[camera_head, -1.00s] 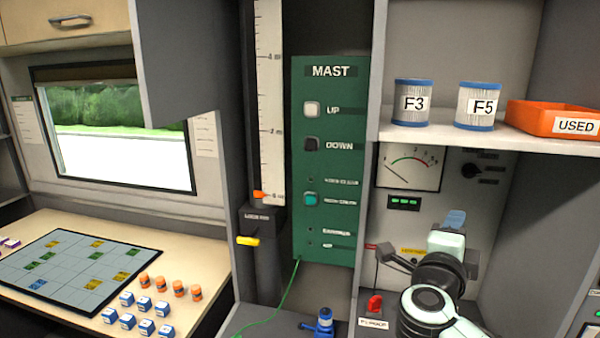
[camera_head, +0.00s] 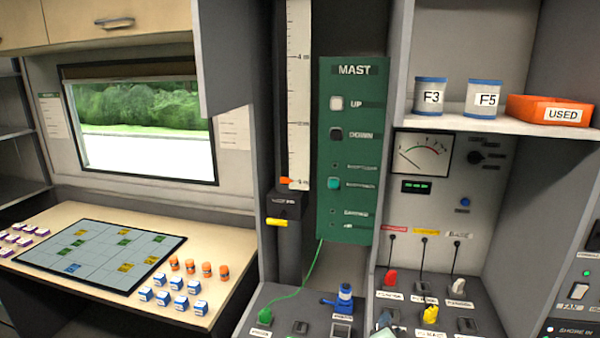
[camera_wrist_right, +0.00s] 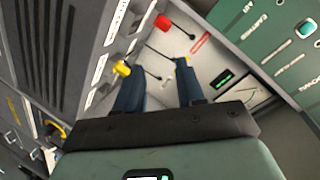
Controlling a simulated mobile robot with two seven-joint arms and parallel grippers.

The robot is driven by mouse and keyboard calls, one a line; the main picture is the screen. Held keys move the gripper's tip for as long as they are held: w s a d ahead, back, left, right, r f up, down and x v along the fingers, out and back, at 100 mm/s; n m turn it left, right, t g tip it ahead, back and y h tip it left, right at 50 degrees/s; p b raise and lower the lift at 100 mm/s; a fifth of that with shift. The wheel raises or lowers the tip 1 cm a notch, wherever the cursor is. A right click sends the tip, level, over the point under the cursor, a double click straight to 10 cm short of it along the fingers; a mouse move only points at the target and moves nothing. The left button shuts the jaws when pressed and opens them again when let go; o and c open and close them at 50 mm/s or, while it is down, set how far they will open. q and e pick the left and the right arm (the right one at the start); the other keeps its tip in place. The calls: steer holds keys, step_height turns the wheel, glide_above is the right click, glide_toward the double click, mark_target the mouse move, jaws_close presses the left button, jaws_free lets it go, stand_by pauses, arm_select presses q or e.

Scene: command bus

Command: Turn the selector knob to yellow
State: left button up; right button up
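The selector knob (camera_head: 476,157) is small and black. It sits on the grey panel under the shelf, right of a dial meter (camera_head: 422,154), with small labels to its right. Its setting is too small to read. My right gripper (camera_wrist_right: 155,78) is open in the right wrist view, its two dark blue fingers apart with nothing seen between them. In the head view only a bit of it (camera_head: 385,321) shows at the bottom edge, well below the knob. The knob cannot be made out in the wrist view. My left gripper is not in view.
A shelf (camera_head: 500,124) with two filters and an orange bin overhangs the panel. A side wall (camera_head: 393,110) bounds it on the left.

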steer(key=s+a+f+n+g+y, duration=0.15)
steer(key=s+f, duration=0.35)
steer(key=f, duration=0.5)
steer(key=s+a+f+n+g+y, duration=0.1)
steer(key=s+f+n+g+y, duration=0.15)
steer(key=s+f, duration=0.45)
steer(key=s+a+f+n+g+y, duration=0.1)
steer(key=s+a+f+n+g, duration=0.15)
steer(key=f, duration=0.95)
steer(key=s+a+f+g+y, duration=0.1)
steer(key=s+f+g, duration=0.1)
steer(key=s, duration=0.7)
steer(key=s+a+f+n+g+y, duration=0.1)
steer(key=s+a+f+g, duration=0.1)
steer(key=s+f, duration=0.3)
steer(key=s+a+f+n+g, duration=0.1)
steer(key=s+f+g, duration=0.3)
steer(key=s, duration=1)
steer(key=shift+a+y, duration=0.4)
steer(key=shift+a, duration=0.05)
steer(key=shift+g, duration=0.25)
